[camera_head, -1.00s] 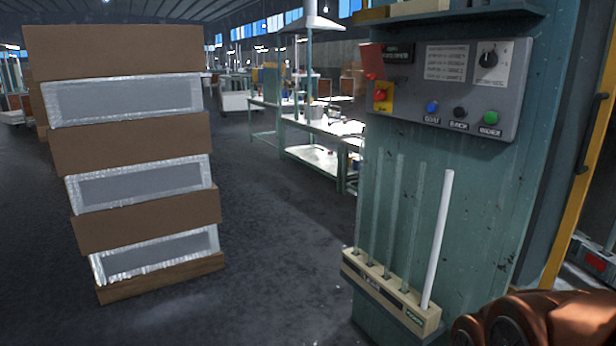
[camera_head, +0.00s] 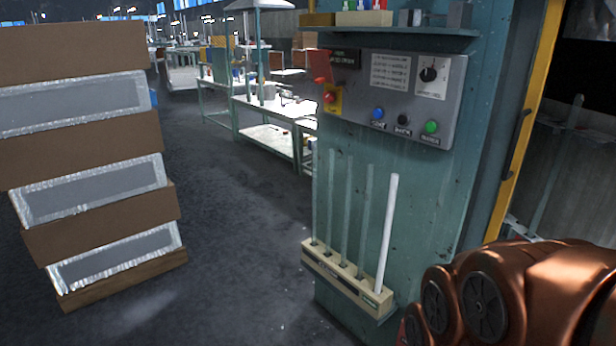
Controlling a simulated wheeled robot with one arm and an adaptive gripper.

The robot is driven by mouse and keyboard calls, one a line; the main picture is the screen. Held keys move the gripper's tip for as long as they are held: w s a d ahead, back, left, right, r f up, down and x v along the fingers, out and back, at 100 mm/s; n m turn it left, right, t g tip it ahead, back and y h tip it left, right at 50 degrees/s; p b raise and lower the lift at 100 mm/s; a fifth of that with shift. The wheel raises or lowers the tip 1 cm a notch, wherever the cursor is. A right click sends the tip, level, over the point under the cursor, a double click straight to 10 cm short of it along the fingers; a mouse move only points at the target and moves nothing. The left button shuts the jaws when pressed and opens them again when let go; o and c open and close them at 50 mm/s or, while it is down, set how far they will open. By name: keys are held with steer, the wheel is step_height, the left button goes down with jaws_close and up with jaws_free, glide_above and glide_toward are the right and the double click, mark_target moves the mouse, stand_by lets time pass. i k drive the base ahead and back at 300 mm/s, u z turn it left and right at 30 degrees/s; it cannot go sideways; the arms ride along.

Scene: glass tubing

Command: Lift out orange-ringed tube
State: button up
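A cream rack (camera_head: 345,281) is fixed low on the front of the teal machine cabinet. Several clear glass tubes (camera_head: 347,205) stand upright in it, in a row. One opaque white tube (camera_head: 387,232) stands at the rack's right end, leaning slightly. I cannot make out an orange ring on any tube at this size. My copper-coloured arm shows at the lower right, right of the rack and apart from it. My gripper is not in view.
A control panel (camera_head: 392,95) with buttons and a dial is above the rack, and a shelf (camera_head: 392,29) with small items is above that. A tall stack of crates (camera_head: 85,160) stands at left. Workbenches (camera_head: 270,118) stand behind. The floor between is clear.

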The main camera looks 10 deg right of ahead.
mark_target(332, 151)
steer(key=z, duration=0.95)
steer(key=i, duration=1.6)
steer(key=u, duration=3.2)
